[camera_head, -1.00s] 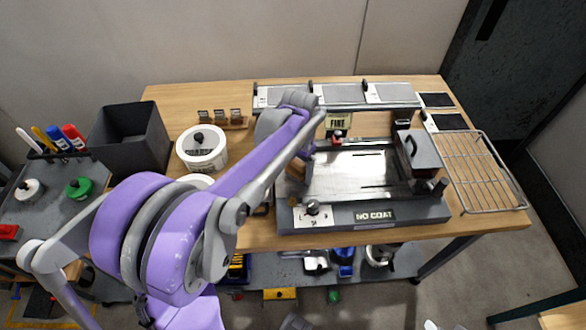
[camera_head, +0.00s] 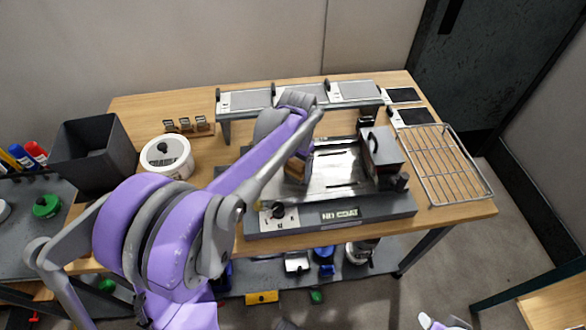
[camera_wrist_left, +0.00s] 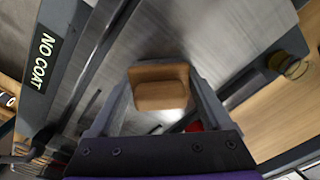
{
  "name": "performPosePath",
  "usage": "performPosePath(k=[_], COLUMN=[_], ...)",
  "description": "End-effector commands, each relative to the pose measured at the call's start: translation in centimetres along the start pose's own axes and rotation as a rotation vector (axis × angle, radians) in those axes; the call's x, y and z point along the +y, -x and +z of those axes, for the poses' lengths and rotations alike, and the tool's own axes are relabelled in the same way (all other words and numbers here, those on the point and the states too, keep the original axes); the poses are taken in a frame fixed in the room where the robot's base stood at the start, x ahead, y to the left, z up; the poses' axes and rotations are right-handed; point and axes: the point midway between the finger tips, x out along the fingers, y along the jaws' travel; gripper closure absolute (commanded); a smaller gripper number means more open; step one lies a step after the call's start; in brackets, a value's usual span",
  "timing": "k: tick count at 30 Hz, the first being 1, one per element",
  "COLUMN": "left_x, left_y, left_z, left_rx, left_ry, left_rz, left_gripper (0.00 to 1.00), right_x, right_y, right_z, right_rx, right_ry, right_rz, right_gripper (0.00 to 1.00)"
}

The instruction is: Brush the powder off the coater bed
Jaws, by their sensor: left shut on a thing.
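The coater bed (camera_head: 345,163) is a shiny metal plate in a grey frame labelled "NO COAT". It has some dark marks; I cannot make out the powder clearly. A wooden brush block (camera_head: 297,169) is over the bed's left part in the head view. My left gripper (camera_wrist_left: 160,100) is shut on this brush (camera_wrist_left: 160,88), its fingers on either side. The bristles are hidden, so contact with the plate (camera_wrist_left: 185,35) cannot be told. In the head view my left arm hides most of the gripper. A white and purple part of my right arm shows at the bottom edge; its jaws are unclear.
A dark block with a handle (camera_head: 381,150) stands at the bed's right end. A wire rack (camera_head: 445,165) lies further right. A white round tub (camera_head: 167,157) and a dark open bin (camera_head: 93,153) stand left. A raised shelf with grey plates (camera_head: 300,97) runs behind.

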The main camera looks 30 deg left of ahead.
Motion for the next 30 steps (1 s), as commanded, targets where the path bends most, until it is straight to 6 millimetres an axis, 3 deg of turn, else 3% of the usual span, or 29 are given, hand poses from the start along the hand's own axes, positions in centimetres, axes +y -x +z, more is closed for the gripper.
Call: performPosePath(k=[4,7,24,30], left_x=[0.3,0.4,1.0,1.1], left_y=[0.2,2.1,7.2,8.1], left_z=[-0.4,-0.5,-1.6,-1.8], left_rx=[0.001,0.002,0.001,0.000], left_ry=[0.000,0.000,0.000,0.000], left_rz=[0.000,0.000,0.000,0.000], left_gripper=[0.70,0.70,0.70,0.70], right_x=[0.0,0.0,0.0,0.0], right_y=[0.2,0.9,4.0,4.5], right_z=[-0.1,-0.7,-3.2,-3.7], right_rx=[0.001,0.004,0.023,0.027], right_ry=[0.000,0.000,0.000,0.000], right_rz=[0.000,0.000,0.000,0.000], right_gripper=[0.50,0.50,0.50,0.50])
